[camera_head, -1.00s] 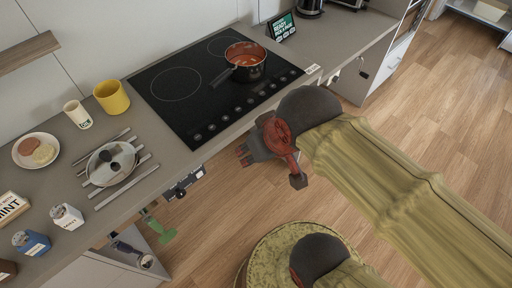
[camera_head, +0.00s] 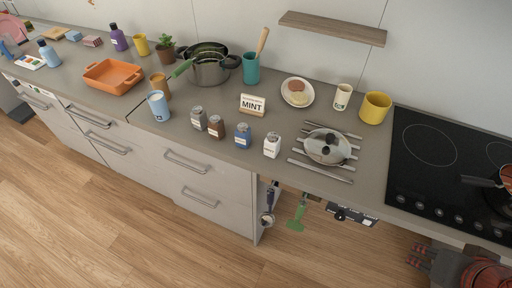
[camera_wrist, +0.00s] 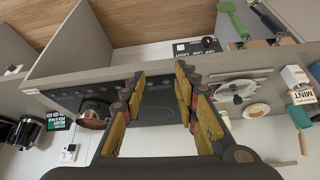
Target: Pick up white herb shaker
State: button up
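The white herb shaker (camera_head: 272,146) stands upright on the grey counter near its front edge, right of a blue shaker (camera_head: 242,136). A white shaker, seemingly the same one, shows at the right of the wrist view (camera_wrist: 294,76). My gripper (camera_head: 416,257) is at the lower right of the head view, in front of the counter and well right of the white shaker. In the wrist view my gripper (camera_wrist: 160,82) has its fingers spread apart with nothing between them.
A dark grey shaker (camera_head: 199,118) and a brown shaker (camera_head: 216,127) stand left of the blue one. A MINT sign (camera_head: 252,105) is behind. A pot lid on a rack (camera_head: 327,147) lies to the right, then the black cooktop (camera_head: 440,165). Utensils hang below the counter edge.

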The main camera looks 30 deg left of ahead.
aim_at(271, 144)
jog(key=u, duration=1.4)
jog(key=z, duration=2.15)
jog(key=u, duration=2.15)
jog(key=z, duration=0.5)
jog(key=j+z, duration=0.35)
jog(key=k+j+z, duration=0.1)
jog(key=j+z, duration=0.15)
jog(key=z, duration=0.15)
jog(key=k+j+z, duration=0.15)
jog(key=z, duration=0.2)
jog(key=j, duration=0.15)
